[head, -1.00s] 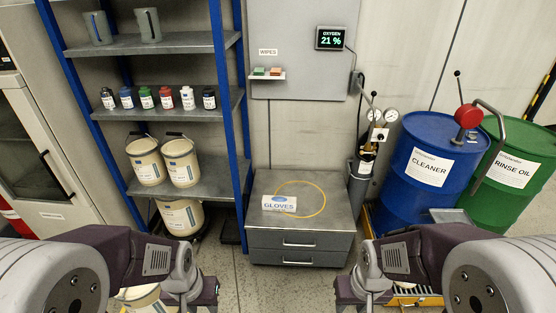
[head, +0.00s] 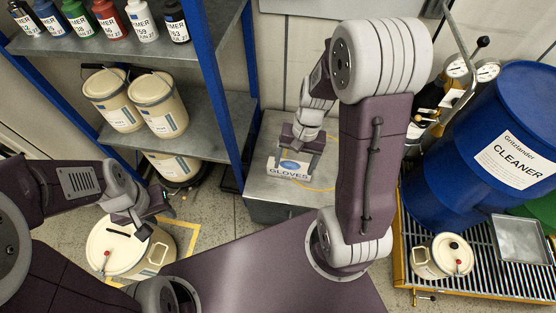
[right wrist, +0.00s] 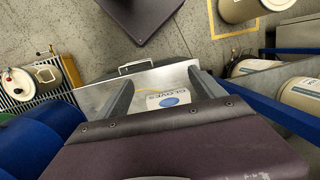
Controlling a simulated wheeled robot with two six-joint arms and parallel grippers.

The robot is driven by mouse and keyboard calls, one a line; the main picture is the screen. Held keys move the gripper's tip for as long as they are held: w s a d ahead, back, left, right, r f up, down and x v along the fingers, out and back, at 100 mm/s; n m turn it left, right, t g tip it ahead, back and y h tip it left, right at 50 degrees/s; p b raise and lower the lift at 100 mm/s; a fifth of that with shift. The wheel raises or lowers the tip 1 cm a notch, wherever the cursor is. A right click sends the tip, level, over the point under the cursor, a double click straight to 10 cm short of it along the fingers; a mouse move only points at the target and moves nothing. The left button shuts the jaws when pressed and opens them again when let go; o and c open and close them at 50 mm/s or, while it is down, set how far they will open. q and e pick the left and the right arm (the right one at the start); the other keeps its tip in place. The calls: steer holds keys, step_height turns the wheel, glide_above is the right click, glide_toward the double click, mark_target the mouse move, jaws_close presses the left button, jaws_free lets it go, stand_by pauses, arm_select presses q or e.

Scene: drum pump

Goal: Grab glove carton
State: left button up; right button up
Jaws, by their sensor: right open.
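The glove carton (head: 289,166) is a small white box with a blue oval and the word GLOVES. It sits on the grey metal top of a low drawer cabinet (head: 262,186). In the right wrist view the carton (right wrist: 168,98) lies between the two open fingers; contact cannot be told. My left gripper (head: 145,222) is at the lower left, above a cream bucket; its jaw opening is unclear.
A blue-posted shelf (head: 180,152) with cream buckets (head: 158,105) stands left of the cabinet. A cream bucket (head: 112,262) stands on the floor below my left gripper. A blue CLEANER drum (head: 470,150) and a small can (head: 441,257) stand on a grated pallet at the right.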

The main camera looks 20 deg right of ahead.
steer(key=w+d+f+m+y+b, duration=0.2)
steer(key=w+f+m+y+b, duration=0.15)
steer(key=f, duration=0.55)
steer(key=w+d+f+m+y+b, duration=0.25)
steer(key=f+m+b, duration=0.25)
steer(key=f, duration=0.4)
steer(key=m+t+y+b, duration=0.3)
steer(key=m+t+b, duration=0.5)
steer(key=m, duration=0.2)
glide_toward(295, 166)
steer(key=shift+w+a+f+n, duration=0.1)
steer(key=shift+a+f+n, duration=0.05)
steer(key=shift+a+f, duration=0.3)
steer(key=shift+w+a+f+n, duration=0.1)
steer(key=shift+a+f, duration=0.15)
steer(key=shift+a, duration=0.25)
steer(key=shift+d, duration=0.3)
steer(key=shift+r+t, duration=0.1)
steer(key=shift+t, duration=0.2)
steer(key=b+x, duration=0.1)
steer(key=x, duration=0.3)
steer(key=b+x, duration=0.2)
steer(key=x, duration=0.3)
steer(key=shift+w+a+r, duration=0.1)
arm_select(q)
step_height(295, 166, down, 24)
steer(key=shift+s+r, duration=0.15)
steer(key=shift+r, duration=0.05)
arm_select(e)
jaws_close()
